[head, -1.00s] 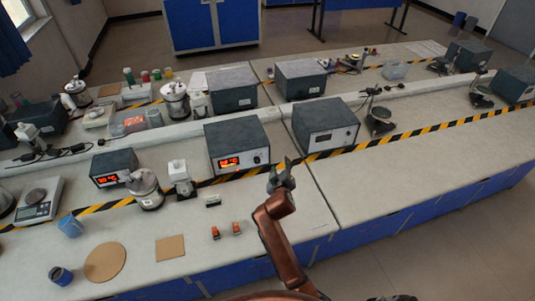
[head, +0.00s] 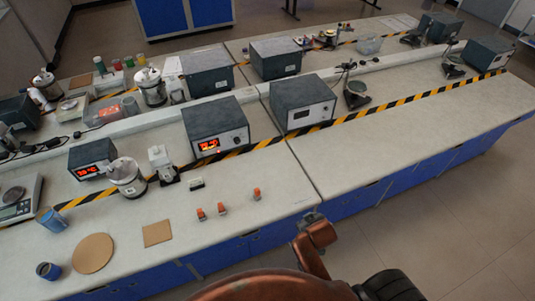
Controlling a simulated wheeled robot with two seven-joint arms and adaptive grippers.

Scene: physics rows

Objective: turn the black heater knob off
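A dark grey box heater (head: 215,125) with a lit orange display stands on the bench left of centre in the head view. A small dark knob (head: 237,139) is on its front, right of the display; its pointer is too small to read. My copper arm reaches up from the bottom, apparently the right one. Its grey end, where the gripper (head: 311,217) is, shows at the bench's front edge, well apart from the knob. The fingers cannot be made out. My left gripper is not in view.
A smaller lit box (head: 92,158), a metal pot (head: 126,177) and a white bottle (head: 160,162) stand left of the heater. Another box (head: 302,104) with a dark display stands right. Small orange items (head: 222,208) lie in front.

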